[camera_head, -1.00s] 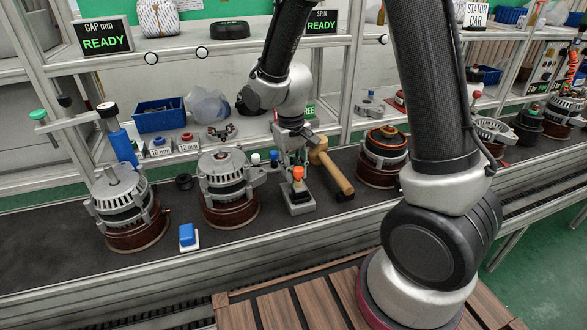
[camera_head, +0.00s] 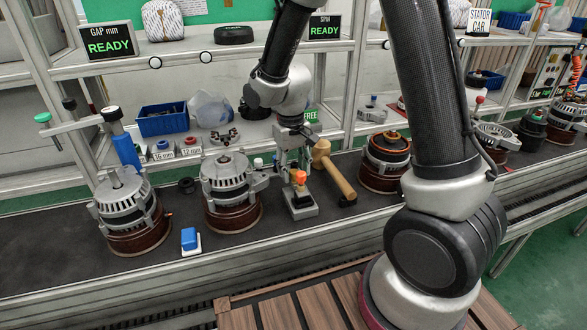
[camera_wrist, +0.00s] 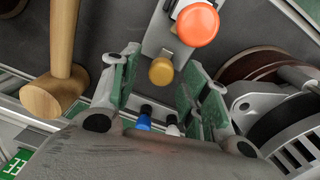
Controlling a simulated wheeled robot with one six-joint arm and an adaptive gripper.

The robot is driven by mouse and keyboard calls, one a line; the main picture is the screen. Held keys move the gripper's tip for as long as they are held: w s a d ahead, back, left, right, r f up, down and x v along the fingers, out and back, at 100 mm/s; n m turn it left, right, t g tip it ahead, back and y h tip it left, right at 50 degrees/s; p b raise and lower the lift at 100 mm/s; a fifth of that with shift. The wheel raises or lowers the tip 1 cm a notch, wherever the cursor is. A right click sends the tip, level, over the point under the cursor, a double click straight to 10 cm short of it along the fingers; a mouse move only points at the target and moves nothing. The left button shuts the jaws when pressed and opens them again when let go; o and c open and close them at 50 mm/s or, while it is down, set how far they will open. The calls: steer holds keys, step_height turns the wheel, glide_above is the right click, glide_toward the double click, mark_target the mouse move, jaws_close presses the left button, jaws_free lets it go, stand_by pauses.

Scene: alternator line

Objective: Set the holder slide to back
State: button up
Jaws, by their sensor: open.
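A small grey fixture (camera_head: 303,211) stands on the dark belt, with an orange knob (camera_head: 299,176) on it. I take this to be the holder with its slide; its position, front or back, I cannot tell. My gripper (camera_head: 292,155) points down just behind the orange knob, partly hiding the fixture. In the wrist view my gripper (camera_wrist: 160,65) is open, with its green-padded fingers apart on either side of an amber knob (camera_wrist: 162,71). The orange knob (camera_wrist: 198,25) lies beyond the fingertips. Whether the fingers touch anything is unclear. A blue peg (camera_wrist: 145,118) and a white peg (camera_wrist: 172,124) show between the fingers.
A wooden mallet (camera_head: 335,172) lies close right of the fixture. An alternator on a brown base (camera_head: 230,216) stands close left, another (camera_head: 137,238) further left. A blue button (camera_head: 189,238) sits at the belt's front. A shelf with a blue bin (camera_head: 162,118) is behind.

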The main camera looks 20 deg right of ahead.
mark_target(292, 171)
step_height(292, 171, up, 12)
steer(key=shift+a+f, duration=0.2)
steer(key=shift+a, duration=0.1)
stand_by(0.3)
steer(key=s+d+r+t, duration=0.1)
steer(key=s+d+r, duration=0.2)
steer(key=s+d, duration=0.2)
steer(key=s+d+r+m+t, duration=0.1)
steer(key=s+d+r, duration=0.3)
steer(key=s, duration=0.5)
steer(key=s+d+r+t, duration=0.2)
steer(key=s+d+r, duration=0.1)
steer(key=s+d, duration=0.3)
steer(key=shift+s+d+r+m+y, duration=0.2)
steer(key=shift+s+r+m+y, duration=0.15)
steer(key=shift+s, duration=0.2)
